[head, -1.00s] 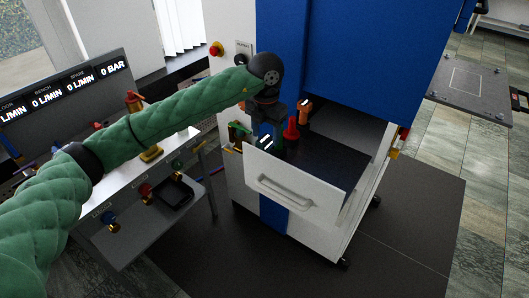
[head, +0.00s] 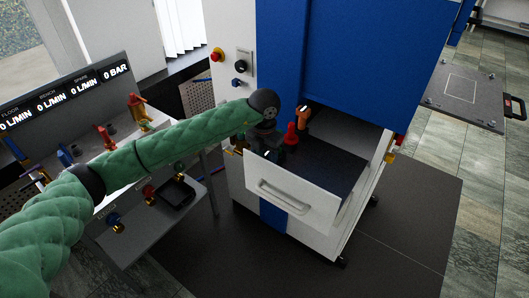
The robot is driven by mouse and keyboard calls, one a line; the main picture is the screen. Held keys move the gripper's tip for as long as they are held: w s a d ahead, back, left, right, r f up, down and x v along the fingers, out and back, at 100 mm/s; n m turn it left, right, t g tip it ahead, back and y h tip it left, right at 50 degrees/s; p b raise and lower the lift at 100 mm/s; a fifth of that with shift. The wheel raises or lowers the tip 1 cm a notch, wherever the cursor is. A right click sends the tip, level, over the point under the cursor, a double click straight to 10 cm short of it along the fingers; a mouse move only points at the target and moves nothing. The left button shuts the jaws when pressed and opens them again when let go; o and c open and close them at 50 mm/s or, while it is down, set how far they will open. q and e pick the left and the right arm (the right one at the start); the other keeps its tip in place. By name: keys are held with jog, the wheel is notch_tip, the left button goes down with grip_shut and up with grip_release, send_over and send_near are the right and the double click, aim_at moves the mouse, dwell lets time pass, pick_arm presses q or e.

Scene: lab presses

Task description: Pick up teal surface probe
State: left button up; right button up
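An open white drawer (head: 325,211) with a dark inside juts out from the white and blue cabinet. My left arm reaches in from the left, and my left gripper (head: 273,154) points down at the drawer's left end, just behind the front panel. The wrist and the panel hide most of its fingers, so I cannot see whether it is open or holds anything. I cannot clearly make out the teal surface probe; the area under the gripper is dark and covered. A red tool (head: 291,134) and an orange tool (head: 304,114) stand upright just right of the gripper. My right gripper is out of view.
A grey bench (head: 110,226) with coloured valves and a display panel (head: 72,88) stands at the left, under my arm. The blue cabinet body (head: 350,60) rises above the drawer. The drawer's right part is bare, and dark floor mat (head: 400,225) lies at the right.

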pick_arm(q)
jog(key=shift+f, duration=0.2)
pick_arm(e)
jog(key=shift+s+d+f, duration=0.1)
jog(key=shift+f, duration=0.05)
pick_arm(q)
jog(key=c, duration=1.1)
jog(key=shift+o, duration=0.2)
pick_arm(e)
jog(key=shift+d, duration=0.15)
pick_arm(q)
jog(key=shift+r, duration=0.1)
